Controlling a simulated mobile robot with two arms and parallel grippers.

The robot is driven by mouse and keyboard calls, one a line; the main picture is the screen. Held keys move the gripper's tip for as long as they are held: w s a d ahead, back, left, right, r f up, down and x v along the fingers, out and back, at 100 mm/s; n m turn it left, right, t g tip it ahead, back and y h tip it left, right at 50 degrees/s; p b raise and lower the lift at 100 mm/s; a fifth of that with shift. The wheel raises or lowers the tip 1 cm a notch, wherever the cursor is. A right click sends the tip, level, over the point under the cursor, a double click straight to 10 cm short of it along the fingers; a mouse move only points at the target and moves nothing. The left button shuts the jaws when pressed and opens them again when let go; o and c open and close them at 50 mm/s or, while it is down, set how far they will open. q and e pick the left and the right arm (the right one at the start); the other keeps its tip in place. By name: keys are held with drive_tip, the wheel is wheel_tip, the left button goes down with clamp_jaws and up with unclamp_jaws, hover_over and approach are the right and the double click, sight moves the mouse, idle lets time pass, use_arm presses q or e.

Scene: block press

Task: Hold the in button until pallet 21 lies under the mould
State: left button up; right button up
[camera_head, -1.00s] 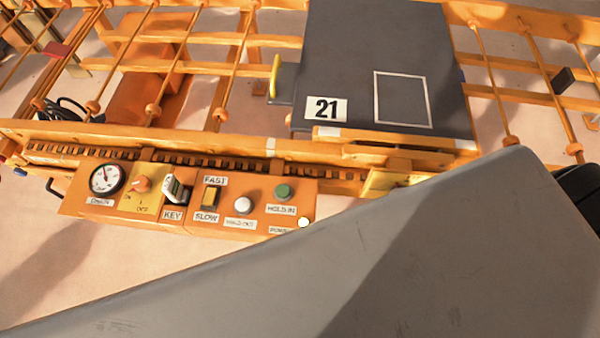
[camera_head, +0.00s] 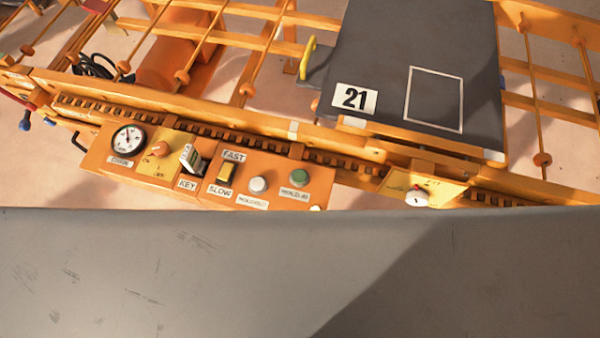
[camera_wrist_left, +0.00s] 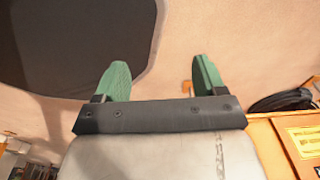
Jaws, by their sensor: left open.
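The green button (camera_head: 299,177) stands on the orange control panel (camera_head: 105,158), above a label that reads like HOLD IN. No finger is on it. The white button (camera_head: 258,184) is to its left, with its own label. Pallet 21 is a dark grey plate (camera_head: 395,50) on the orange rails, with a white number card (camera_head: 355,97) and a white outlined rectangle. No mould can be made out. My left gripper (camera_wrist_left: 160,65) is open and empty, its green fingers wide apart, over pale floor. It does not show in the head view. My right gripper is in neither view.
A dial (camera_head: 129,138), an orange knob (camera_head: 160,149), a key switch (camera_head: 193,158) and a FAST/SLOW switch (camera_head: 226,172) sit left of the buttons. A toothed chain (camera_head: 230,135) runs behind the panel. A large grey surface covers the head view's lower part.

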use_arm(q)
drive_tip(key=shift+w, duration=0.6)
drive_tip(key=shift+c, duration=0.2)
drive_tip(key=shift+s, duration=0.1)
drive_tip(key=c, duration=0.9)
drive_tip(key=shift+s, duration=0.2)
clamp_jaws()
